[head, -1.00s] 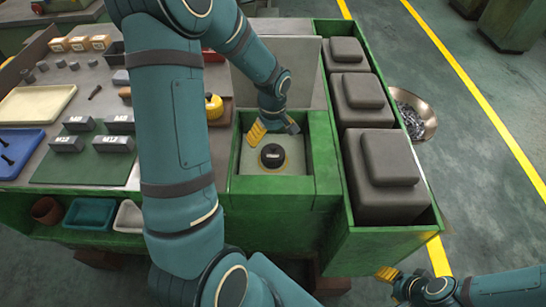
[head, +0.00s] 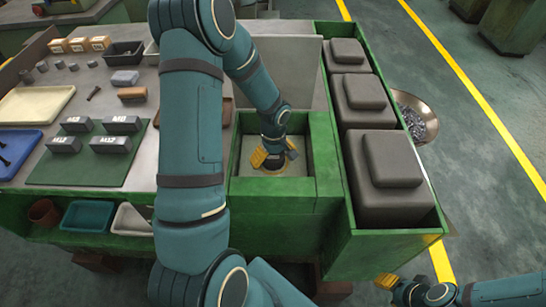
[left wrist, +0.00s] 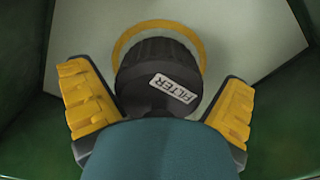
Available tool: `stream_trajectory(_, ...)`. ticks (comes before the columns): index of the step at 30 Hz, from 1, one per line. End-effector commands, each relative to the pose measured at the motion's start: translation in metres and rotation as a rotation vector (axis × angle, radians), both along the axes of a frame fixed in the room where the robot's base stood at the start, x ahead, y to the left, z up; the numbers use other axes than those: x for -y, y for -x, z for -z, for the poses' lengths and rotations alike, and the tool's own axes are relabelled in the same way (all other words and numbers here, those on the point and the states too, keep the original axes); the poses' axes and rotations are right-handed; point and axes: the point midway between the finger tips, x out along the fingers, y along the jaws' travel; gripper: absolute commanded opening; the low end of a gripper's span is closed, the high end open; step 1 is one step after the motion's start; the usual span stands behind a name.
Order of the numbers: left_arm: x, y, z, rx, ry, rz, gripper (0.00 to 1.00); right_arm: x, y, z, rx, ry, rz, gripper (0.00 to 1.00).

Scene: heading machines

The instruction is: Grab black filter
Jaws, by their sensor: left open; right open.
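The black filter (left wrist: 157,72) has a ribbed round body and a white label reading FILTER. It stands at a yellow ring (left wrist: 196,42) on the pale floor of a green square recess. My left gripper (left wrist: 155,105) is open, with its yellow-padded fingers on either side of the filter; I cannot tell whether they touch it. In the head view the left gripper (head: 275,157) is down in the recess and hides most of the filter (head: 275,166). My right gripper (head: 388,284) is open and empty at the lower right, away from the bench.
Green walls (head: 312,150) close in around the recess. Grey stacked blocks (head: 388,170) fill the green trough on its right. A metal bowl (head: 424,118) of scraps is on the floor beyond. Labelled grey blocks (head: 110,145) sit on a green mat at left.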

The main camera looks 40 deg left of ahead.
Motion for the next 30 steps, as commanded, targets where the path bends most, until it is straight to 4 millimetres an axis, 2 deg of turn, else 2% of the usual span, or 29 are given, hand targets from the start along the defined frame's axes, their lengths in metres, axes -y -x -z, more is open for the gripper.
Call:
stream_trajectory(2,0.0,0.0,0.0,0.0,0.0,0.0,0.96,0.0,0.0,0.0,0.0,0.0,0.0,0.47)
stream_trajectory(6,0.0,0.0,0.0,0.0,0.0,0.0,0.47,0.0,0.0,0.0,0.0,0.0,0.0,0.47)
stream_trajectory(7,0.0,0.0,0.0,0.0,0.0,0.0,0.38,0.0,0.0,0.0,0.0,0.0,0.0,0.47)
stream_trajectory(9,0.0,0.0,0.0,0.0,0.0,0.0,0.35,0.0,0.0,0.0,0.0,0.0,0.0,0.47)
stream_trajectory(20,0.0,0.0,-0.003,0.001,-0.001,0.0,0.34,0.0,0.0,-0.001,0.0,0.0,0.0,0.47)
stream_trajectory(23,0.0,-0.001,-0.014,0.003,-0.002,0.0,0.34,0.0,-0.001,-0.003,0.002,0.0,0.002,0.47)
stream_trajectory(30,0.0,-0.001,-0.06,0.004,-0.002,0.0,0.34,0.001,-0.003,-0.011,0.007,0.002,0.006,0.47)
